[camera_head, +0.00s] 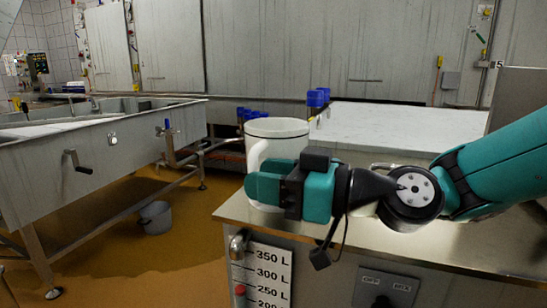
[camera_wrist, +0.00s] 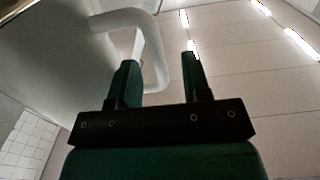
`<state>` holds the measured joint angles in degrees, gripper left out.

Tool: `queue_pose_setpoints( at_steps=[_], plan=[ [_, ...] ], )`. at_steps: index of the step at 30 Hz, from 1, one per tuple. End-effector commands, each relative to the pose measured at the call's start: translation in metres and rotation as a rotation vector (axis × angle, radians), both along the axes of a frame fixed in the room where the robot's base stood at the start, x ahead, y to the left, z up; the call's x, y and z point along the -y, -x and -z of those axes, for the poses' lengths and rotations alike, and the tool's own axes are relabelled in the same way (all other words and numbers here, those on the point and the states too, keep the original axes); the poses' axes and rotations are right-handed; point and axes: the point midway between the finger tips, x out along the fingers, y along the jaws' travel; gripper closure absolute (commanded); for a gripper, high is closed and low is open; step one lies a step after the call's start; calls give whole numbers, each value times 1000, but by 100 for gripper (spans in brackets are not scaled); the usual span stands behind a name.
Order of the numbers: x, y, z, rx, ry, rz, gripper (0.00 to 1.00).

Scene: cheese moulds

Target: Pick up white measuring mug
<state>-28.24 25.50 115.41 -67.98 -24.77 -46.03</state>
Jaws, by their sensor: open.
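The white measuring mug (camera_head: 277,128) stands near the left end of the steel counter in the head view, its lower part hidden behind my gripper (camera_head: 262,187). In the wrist view the mug's body (camera_wrist: 45,50) fills the upper left, with its thick white handle (camera_wrist: 125,18) curving out to the right. My gripper (camera_wrist: 159,62) is open there. The outer bar of the handle shows between the two fingers, and the left finger overlaps the handle's loop. I cannot tell whether either finger touches it.
The steel counter (camera_head: 238,210) carries a large white block-like surface (camera_head: 400,128) behind my arm. Blue-topped items (camera_head: 317,98) stand behind the mug. A steel vat (camera_head: 90,150) stands at the left, with a grey bucket (camera_head: 155,217) on the floor. A litre scale (camera_head: 268,275) is on the counter's front.

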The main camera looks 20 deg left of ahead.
Motion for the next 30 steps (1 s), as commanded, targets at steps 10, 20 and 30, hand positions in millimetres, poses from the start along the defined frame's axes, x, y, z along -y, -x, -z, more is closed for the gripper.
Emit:
queue_pose_setpoints(
  at_steps=[10, 20, 30],
  plan=[
    [-24, -2, 0, 0, 0, 2, 56],
    [-23, -2, 0, -1, 0, 1, 100],
    [-23, -1, 0, -5, 1, 0, 100]
  ],
)
